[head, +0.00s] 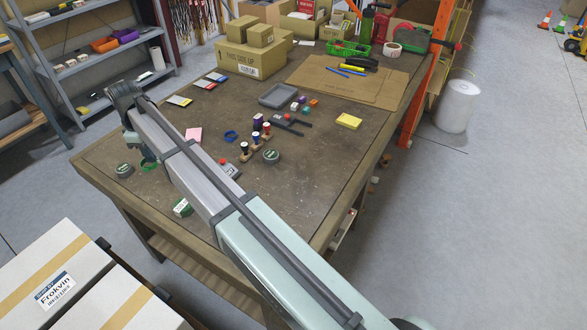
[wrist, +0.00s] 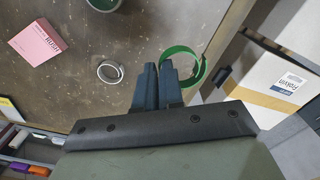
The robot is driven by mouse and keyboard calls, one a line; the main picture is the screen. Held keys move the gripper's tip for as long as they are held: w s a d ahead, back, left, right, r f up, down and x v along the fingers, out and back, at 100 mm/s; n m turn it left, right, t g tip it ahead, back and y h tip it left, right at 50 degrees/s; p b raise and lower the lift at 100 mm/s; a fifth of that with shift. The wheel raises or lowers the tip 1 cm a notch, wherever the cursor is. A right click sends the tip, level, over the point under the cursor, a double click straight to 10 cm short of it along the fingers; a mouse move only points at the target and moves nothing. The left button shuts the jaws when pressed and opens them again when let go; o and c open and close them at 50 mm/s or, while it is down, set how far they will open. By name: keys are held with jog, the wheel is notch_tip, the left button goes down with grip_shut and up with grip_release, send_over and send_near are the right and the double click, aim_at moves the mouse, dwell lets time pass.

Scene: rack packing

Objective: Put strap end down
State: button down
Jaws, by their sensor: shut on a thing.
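A green strap (wrist: 196,55) curls in a loop at the right side of my gripper (wrist: 158,68) in the wrist view. My gripper is shut on the strap; its two dark fingers are close together, and the pinched part is mostly hidden between them. In the head view the green strap (head: 150,165) shows beside my gripper, near the left end of the brown workbench (head: 300,195). In the wrist view the loop lies close to the bench edge. I cannot tell whether the strap touches the bench top.
In the wrist view a metal ring (wrist: 110,72) and a pink pad (wrist: 38,42) lie on the bench. Strapped cartons (head: 40,265) stand at the lower left, beyond the bench edge. Stamps (head: 256,140) stand mid-bench.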

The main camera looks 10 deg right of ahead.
jog(key=w+d+m, duration=0.3)
jog(key=w+d, duration=0.1)
jog(key=d, duration=1.3)
jog(key=w+d+m, duration=0.2)
jog(key=w+d, duration=0.2)
jog(key=d, duration=1.2)
jog(key=m, duration=0.3)
send_over(315, 165)
jog(key=shift+f, duration=4.9)
jog(key=shift+f, duration=0.15)
jog(key=c, duration=1.3)
grip_release()
jog(key=shift+o, duration=0.2)
